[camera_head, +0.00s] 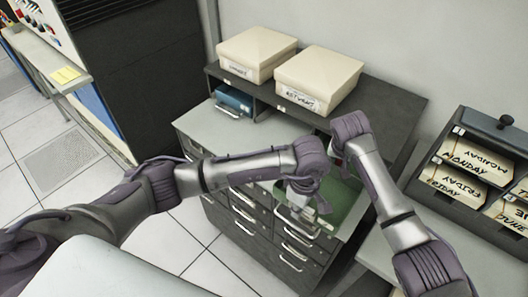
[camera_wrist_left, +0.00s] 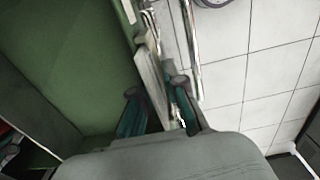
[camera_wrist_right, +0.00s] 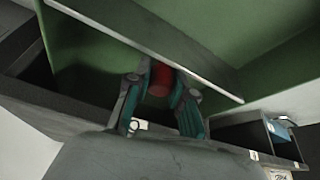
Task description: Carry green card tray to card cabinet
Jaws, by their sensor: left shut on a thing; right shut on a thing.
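The green card tray (camera_head: 347,198) is over the right part of the grey card cabinet (camera_head: 216,213), partly hidden by my arms. I cannot tell whether it rests on the top or hangs just above it. My left gripper (camera_head: 304,207) is shut on the tray's near side; in the left wrist view its fingers (camera_wrist_left: 158,97) straddle a pale edge piece beside the green interior (camera_wrist_left: 68,60). My right gripper (camera_head: 338,158) is shut at the far side; in the right wrist view its fingers (camera_wrist_right: 160,92) close around a red part (camera_wrist_right: 160,78) by the green tray (camera_wrist_right: 235,35).
Two cream lidded boxes (camera_head: 258,52) (camera_head: 320,78) stand on a dark shelf (camera_head: 382,110) behind. A blue box (camera_head: 234,99) sits beneath it. A dark rack with labelled cards (camera_head: 462,172) stands at right. The cabinet's left top (camera_head: 205,128) is clear.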

